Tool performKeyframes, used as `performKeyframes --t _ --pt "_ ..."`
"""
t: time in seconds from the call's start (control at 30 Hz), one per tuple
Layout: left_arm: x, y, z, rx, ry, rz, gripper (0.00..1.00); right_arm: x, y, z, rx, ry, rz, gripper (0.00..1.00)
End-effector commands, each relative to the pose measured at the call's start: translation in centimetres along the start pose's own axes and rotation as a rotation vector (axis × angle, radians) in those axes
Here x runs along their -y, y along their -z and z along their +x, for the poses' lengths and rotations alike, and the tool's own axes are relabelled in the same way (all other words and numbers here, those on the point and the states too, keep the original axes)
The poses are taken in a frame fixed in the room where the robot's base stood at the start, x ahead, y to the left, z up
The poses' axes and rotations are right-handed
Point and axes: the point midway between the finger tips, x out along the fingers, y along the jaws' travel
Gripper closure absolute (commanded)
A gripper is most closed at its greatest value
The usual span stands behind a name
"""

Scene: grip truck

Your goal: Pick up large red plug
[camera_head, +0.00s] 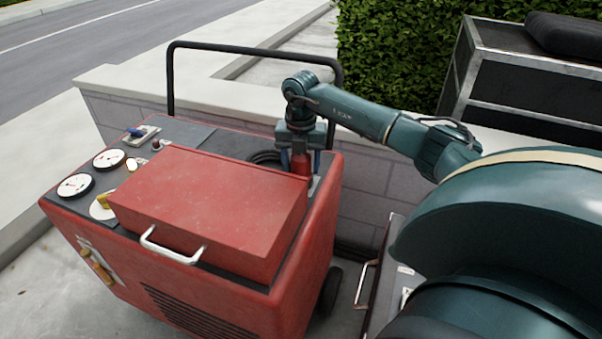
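The large red plug (300,163) stands upright at the back right corner of the red machine's top, beside a black coiled cable. My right gripper (301,161) points straight down over it, with its fingers around the plug's upper part. A blue finger shows on each side of the red body. The picture is too small to tell whether the fingers press on the plug. The plug's top is hidden by the gripper. My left gripper is not in view.
The red machine (262,265) carries a raised red box lid (210,205) with a white handle, gauges, and a black rail (170,80) behind. A low wall (365,195) and hedge (390,45) stand behind. A black case (520,85) stands at the upper right.

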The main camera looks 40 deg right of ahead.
Motion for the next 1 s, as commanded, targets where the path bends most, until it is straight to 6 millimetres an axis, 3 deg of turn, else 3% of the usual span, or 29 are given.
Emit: performKeyframes --t 0.5,0.77,1.0 --pt "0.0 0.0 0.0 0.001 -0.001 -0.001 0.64 0.0 0.0 0.0 0.0 0.0 0.0 0.86" --pt "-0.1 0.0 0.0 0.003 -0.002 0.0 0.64 0.0 -0.1 -0.4 0.002 -0.002 0.001 0.87" --pt "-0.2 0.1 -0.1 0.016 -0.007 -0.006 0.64 -0.1 -0.1 -4.3 0.004 -0.005 0.0 0.87"
